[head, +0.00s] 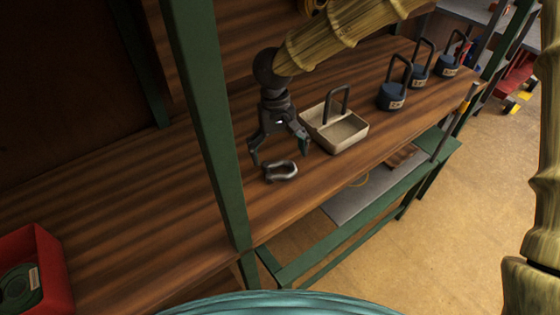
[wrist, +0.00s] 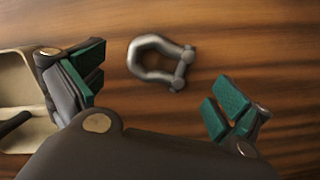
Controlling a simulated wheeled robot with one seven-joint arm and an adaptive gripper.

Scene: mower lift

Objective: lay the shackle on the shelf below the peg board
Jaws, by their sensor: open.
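The shackle (head: 281,171) is a small grey metal loop lying flat on the wooden shelf (head: 190,205). In the wrist view the shackle (wrist: 160,61) lies on bare wood, beyond the fingertips and between their lines. My gripper (head: 280,155) is open and empty, pointing down just above the shackle and apart from it. Its green finger pads (wrist: 155,95) show on both sides in the wrist view. The peg board is not clearly identifiable in these views.
A cream tray (head: 338,146) with a dark handle stands close beside my gripper; its edge also shows in the wrist view (wrist: 14,80). Several blue weights (head: 393,97) stand farther right. A green post (head: 207,120) rises left of my gripper. A red bin (head: 50,262) sits at lower left.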

